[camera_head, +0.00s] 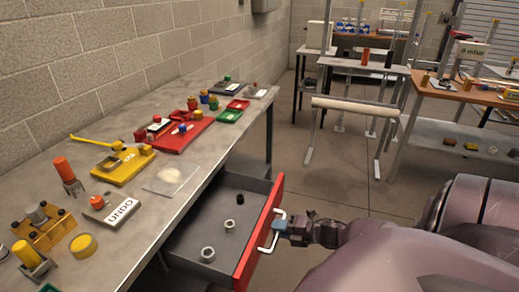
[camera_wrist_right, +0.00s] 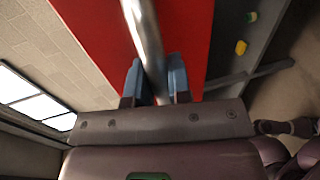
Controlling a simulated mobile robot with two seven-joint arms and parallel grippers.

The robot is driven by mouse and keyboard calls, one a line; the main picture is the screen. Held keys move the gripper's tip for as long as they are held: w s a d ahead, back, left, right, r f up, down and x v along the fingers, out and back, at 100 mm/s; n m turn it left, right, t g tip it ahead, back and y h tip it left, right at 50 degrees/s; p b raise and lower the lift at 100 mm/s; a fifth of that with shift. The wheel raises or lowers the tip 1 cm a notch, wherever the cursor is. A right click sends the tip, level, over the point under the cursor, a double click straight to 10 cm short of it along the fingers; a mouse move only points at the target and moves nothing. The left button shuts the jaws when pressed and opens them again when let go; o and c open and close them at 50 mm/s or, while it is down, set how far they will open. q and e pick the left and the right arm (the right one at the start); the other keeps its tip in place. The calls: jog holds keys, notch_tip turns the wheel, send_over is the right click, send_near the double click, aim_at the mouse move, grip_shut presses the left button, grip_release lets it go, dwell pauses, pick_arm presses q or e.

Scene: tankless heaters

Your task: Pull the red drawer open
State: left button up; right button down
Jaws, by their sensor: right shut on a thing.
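The red drawer front (camera_head: 262,232) is on a grey drawer under the workbench. The drawer stands pulled out, and its grey inside (camera_head: 188,237) shows with two pale rings and a small black piece. My right gripper (camera_head: 283,227) is shut on the white bar handle (camera_head: 266,248) of the drawer. In the right wrist view the handle (camera_wrist_right: 146,40) runs between the two blue-grey fingers (camera_wrist_right: 154,84), in front of the red face (camera_wrist_right: 95,28). My left gripper is not in view.
The workbench top (camera_head: 205,145) holds a yellow tool (camera_head: 122,165), a red tray (camera_head: 182,136), a green tray and an UNDO block (camera_head: 112,209). Further tables stand at the back right. Open floor (camera_head: 335,185) lies beyond the drawer.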

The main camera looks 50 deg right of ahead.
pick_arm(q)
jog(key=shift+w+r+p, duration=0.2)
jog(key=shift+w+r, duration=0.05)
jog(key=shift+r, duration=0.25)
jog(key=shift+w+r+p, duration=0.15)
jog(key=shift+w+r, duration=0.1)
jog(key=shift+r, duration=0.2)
pick_arm(e)
jog(key=f+v, duration=0.1)
jog(key=v, duration=0.5)
jog(key=shift+s+d+f, duration=0.1)
jog(key=shift+f, duration=0.05)
jog(key=c, duration=1.1)
grip_release()
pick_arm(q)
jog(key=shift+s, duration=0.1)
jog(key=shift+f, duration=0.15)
pick_arm(e)
jog(key=shift+v, duration=5.4)
